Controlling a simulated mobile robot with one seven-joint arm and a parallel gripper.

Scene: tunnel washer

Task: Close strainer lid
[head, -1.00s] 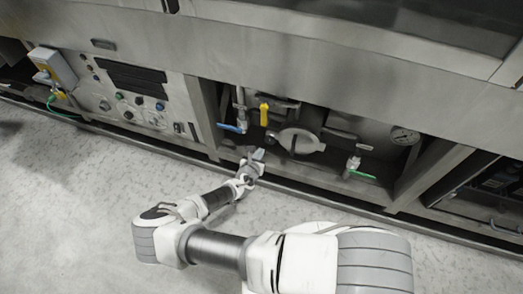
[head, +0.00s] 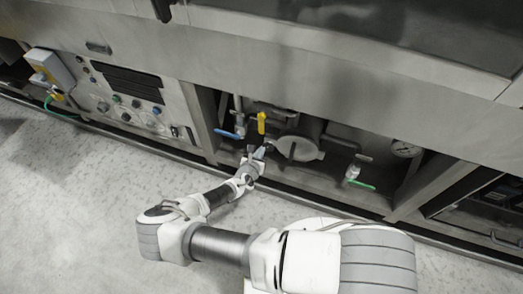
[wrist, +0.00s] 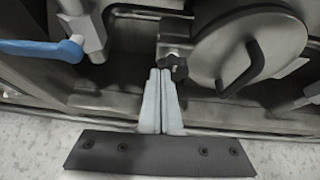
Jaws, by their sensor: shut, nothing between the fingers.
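The strainer lid (head: 299,148) is a round grey disc with a dark bent handle, in the open bay under the machine. In the wrist view the lid (wrist: 212,48) fills the upper right, with its handle (wrist: 244,68) on its face. A dark star-shaped knob (wrist: 174,67) sits at the lid's left edge. My gripper (head: 262,152) is left of the lid and a little low. In the wrist view my gripper (wrist: 159,74) is shut and empty, its tips close to the knob; I cannot tell whether they touch. The strainer body behind the lid is mostly hidden.
A blue valve handle (head: 229,134) and a yellow one (head: 261,122) are left of the lid. A green-handled valve (head: 360,184) and a gauge (head: 405,149) are to the right. A frame post (head: 205,125) bounds the bay's left side.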

